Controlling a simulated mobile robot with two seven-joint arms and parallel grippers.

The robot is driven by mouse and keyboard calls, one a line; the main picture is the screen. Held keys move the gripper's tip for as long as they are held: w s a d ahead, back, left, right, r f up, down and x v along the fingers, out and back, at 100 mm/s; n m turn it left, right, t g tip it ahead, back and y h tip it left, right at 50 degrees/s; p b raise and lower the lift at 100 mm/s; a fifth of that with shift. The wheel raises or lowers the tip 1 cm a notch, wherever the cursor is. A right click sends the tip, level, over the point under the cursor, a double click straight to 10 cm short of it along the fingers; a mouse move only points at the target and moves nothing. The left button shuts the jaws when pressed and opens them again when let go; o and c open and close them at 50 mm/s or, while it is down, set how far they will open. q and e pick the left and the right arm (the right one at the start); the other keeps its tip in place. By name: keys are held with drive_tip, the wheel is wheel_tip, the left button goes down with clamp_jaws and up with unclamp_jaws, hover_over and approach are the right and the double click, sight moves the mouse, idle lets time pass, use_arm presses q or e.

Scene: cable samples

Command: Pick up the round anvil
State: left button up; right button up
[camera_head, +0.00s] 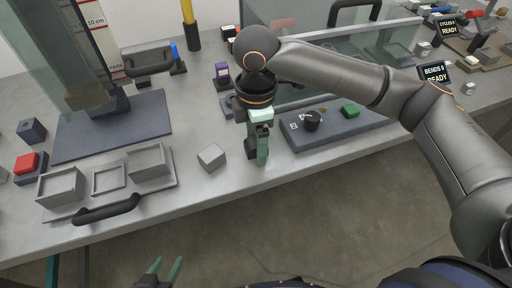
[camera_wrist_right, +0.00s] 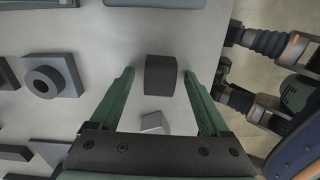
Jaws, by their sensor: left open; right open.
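My right gripper (camera_head: 262,150) points down at the table near its front edge and is open. In the right wrist view a dark block (camera_wrist_right: 160,75) stands between the open fingers (camera_wrist_right: 160,72), with space on both sides. In the head view the block (camera_head: 250,148) is mostly hidden by the fingers. Whether this block is the round anvil I cannot tell for sure. My left gripper (camera_head: 163,272) is open and empty at the bottom edge.
A grey tray (camera_head: 172,184) with square holders and a black handle (camera_head: 108,210) lies at left. A blue-grey pad (camera_head: 345,138) with a black knob (camera_head: 312,120) and a green button lies at right. A ringed block (camera_wrist_right: 50,82) stands beyond the gripper. Glass panels stand behind.

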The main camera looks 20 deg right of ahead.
clamp_jaws()
idle(0.7)
